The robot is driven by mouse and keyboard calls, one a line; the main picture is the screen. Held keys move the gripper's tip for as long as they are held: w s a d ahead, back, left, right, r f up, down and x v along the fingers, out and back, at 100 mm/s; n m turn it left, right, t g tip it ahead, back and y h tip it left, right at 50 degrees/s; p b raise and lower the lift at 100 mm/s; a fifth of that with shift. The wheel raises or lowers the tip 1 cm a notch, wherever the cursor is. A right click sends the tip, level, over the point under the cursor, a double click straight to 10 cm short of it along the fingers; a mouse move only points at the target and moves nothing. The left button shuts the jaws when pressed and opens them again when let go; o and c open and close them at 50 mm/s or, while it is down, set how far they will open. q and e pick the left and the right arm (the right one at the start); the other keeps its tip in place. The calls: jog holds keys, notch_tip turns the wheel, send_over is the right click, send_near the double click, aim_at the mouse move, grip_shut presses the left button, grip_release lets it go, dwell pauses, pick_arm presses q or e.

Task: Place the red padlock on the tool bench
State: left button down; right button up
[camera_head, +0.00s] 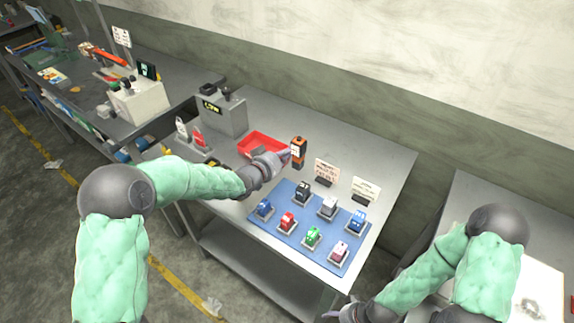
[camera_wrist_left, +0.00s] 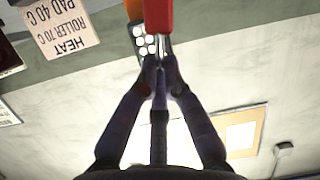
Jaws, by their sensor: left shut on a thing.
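My left gripper (camera_head: 284,156) reaches over the middle bench from the left. In the left wrist view its fingertips (camera_wrist_left: 161,75) are shut on the metal shackle of a red padlock (camera_wrist_left: 158,16), whose red body runs out of the top of the picture. In the head view the padlock cannot be made out clearly at the fingertips. The grey tool bench (camera_head: 375,160) lies under the gripper. My right gripper (camera_head: 342,313) is at the bottom edge of the head view, partly cut off; its opening is unclear.
A blue mat (camera_head: 266,228) bears several small coloured blocks on stands. An orange and black device (camera_head: 298,152) stands close to my left gripper. A red tray (camera_head: 258,139), a grey box (camera_head: 222,115) and small signs (camera_head: 366,190) stand nearby. The bench's back right is clear.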

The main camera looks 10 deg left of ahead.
pick_arm(q)
jog(key=shift+w+d+f, duration=0.2)
jog(key=shift+w+f, duration=0.05)
jog(key=shift+w+d+f+b, duration=0.1)
jog(key=shift+f+b, duration=0.2)
jog(key=shift+f, duration=0.65)
jog(key=shift+w+d+f+b, duration=0.1)
jog(key=shift+f+b, duration=0.15)
jog(key=shift+f, duration=0.65)
jog(key=shift+f, duration=0.15)
jog(key=c, duration=1.4)
grip_release()
jog(key=shift+o, duration=0.2)
jog(key=p+v, duration=0.2)
jog(key=v, duration=1)
